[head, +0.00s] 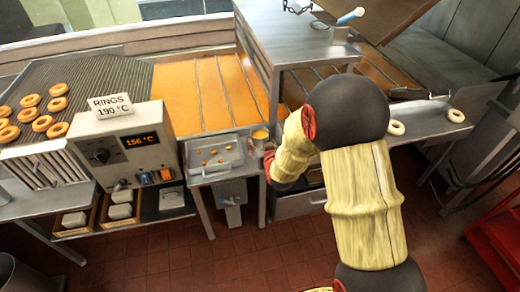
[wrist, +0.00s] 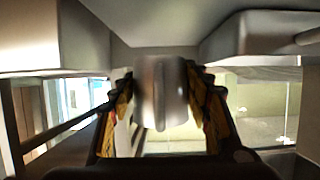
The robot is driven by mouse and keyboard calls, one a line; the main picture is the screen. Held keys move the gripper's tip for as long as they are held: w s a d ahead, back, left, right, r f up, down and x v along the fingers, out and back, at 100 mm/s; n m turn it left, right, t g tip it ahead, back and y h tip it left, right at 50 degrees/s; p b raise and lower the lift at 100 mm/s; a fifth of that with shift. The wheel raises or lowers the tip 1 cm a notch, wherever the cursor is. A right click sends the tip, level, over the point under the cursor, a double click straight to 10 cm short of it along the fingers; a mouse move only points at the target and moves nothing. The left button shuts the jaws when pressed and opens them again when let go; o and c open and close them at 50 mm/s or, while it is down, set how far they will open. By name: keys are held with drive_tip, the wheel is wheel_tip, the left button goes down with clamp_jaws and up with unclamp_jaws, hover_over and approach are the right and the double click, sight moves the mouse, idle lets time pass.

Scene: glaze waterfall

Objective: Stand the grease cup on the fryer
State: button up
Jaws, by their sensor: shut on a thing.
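The grease cup is a small grey metal cup (wrist: 160,92), upright between the two ridged fingers of my gripper (wrist: 162,84), which is shut on it. In the head view the cup (head: 260,134) shows a yellowish inside, just right of a small metal tray. My gripper (head: 269,156) is mostly hidden behind my arm there. The fryer has a control box (head: 122,147) with a 156 °C display and a trough of orange oil (head: 197,92) behind and to its right. I cannot tell whether the cup touches any surface.
The metal tray (head: 215,158) holds small brown pieces. A grey metal housing (head: 305,45) stands over the trough at right. Brown rings lie on a rack (head: 90,80) at left, and pale rings on a shelf (head: 428,118) at right. A red stand (head: 500,235) is at lower right.

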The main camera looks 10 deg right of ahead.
drive_tip(key=shift+w+f, duration=0.3)
drive_tip(key=shift+f, duration=0.1)
drive_tip(key=shift+f+b, duration=0.35)
drive_tip(key=shift+f, duration=1.05)
drive_tip(key=shift+f, duration=0.2)
drive_tip(key=o, duration=1.3)
drive_tip(key=shift+o, duration=0.2)
drive_tip(key=shift+r, duration=0.1)
